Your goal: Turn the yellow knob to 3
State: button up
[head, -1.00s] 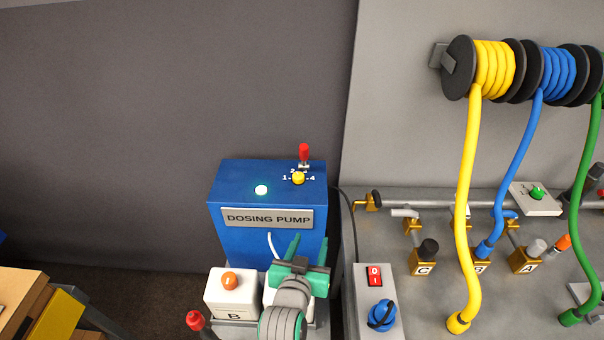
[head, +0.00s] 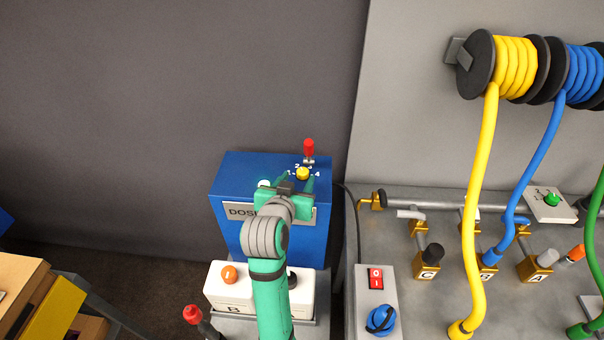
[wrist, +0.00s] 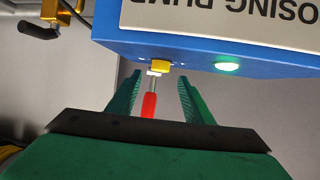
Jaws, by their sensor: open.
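The yellow knob (head: 303,174) sits on top of the blue dosing pump (head: 228,180), with the marks 1, 2 and 4 readable around it. I cannot read a 3 or tell where the knob points. In the wrist view the knob (wrist: 160,66) shows at the pump's edge, beyond and between my fingertips. My gripper (head: 296,182) is open and empty, its fingers reaching over the pump's front toward the knob. The open fingers (wrist: 157,80) also show in the wrist view, apart from the knob.
A red-handled switch (head: 309,148) stands just behind the knob. A lit lamp (head: 264,183) is left of it, partly covered by my gripper. A white box with an orange button (head: 229,274) is in front. Hoses and valves fill the bench on the right.

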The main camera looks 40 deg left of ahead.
aim_at(303, 172)
jog(key=shift+x, duration=2.45)
jog(key=c, duration=1.1)
